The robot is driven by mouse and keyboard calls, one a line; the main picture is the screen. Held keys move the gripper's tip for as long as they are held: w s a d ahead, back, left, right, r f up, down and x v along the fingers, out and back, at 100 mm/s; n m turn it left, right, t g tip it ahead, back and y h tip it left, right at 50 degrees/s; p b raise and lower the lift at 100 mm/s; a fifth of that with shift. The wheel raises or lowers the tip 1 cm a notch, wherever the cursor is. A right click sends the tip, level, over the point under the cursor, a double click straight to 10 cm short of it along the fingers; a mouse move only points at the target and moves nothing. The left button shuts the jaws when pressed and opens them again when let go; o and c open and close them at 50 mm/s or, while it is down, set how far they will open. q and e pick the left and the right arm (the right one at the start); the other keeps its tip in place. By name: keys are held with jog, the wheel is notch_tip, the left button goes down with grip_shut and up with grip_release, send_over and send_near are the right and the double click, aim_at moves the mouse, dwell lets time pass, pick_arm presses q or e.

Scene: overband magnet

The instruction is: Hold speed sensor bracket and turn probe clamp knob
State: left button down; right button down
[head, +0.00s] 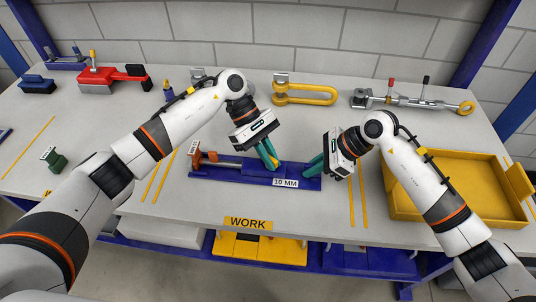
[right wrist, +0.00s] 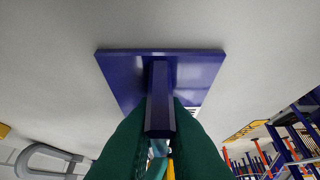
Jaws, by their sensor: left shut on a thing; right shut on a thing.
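The blue speed sensor bracket (head: 232,175) lies on the table in the middle of the head view, with a "10 MM" label on its front. A rod with an orange-brown end (head: 206,157) lies along its left part. My right gripper (head: 313,166) is shut on the bracket's right end; in the right wrist view its teal fingers close around the blue upright (right wrist: 160,100) above the blue plate (right wrist: 115,72). My left gripper (head: 270,160) is shut low over the bracket's middle. A bit of yellow shows at its fingertips; the probe clamp knob itself is mostly hidden there.
A yellow tray (head: 402,203) stands at right under my right arm. A yellow shackle (head: 303,95), a turnbuckle (head: 410,103) and a red tool (head: 105,75) lie along the back. A small green block (head: 55,160) is at left. The table's front edge carries a "WORK" label (head: 248,223).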

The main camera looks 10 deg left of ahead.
pick_arm(q)
jog(key=shift+m+g+y, duration=0.3)
jog(key=shift+m, duration=0.4)
jog(key=shift+m+g+y, duration=0.4)
jog(key=shift+m+g, duration=0.1)
jog(key=shift+m, duration=0.4)
jog(key=c, duration=1.4)
grip_release()
jog(key=shift+c, duration=0.2)
jog(key=w+a+r, duration=0.2)
jog(key=w+r, duration=0.1)
jog(key=r, duration=0.5)
jog(key=w+a+r, duration=0.2)
jog(key=w+r, duration=0.1)
jog(key=r, duration=0.6)
jog(key=shift+a, duration=0.35)
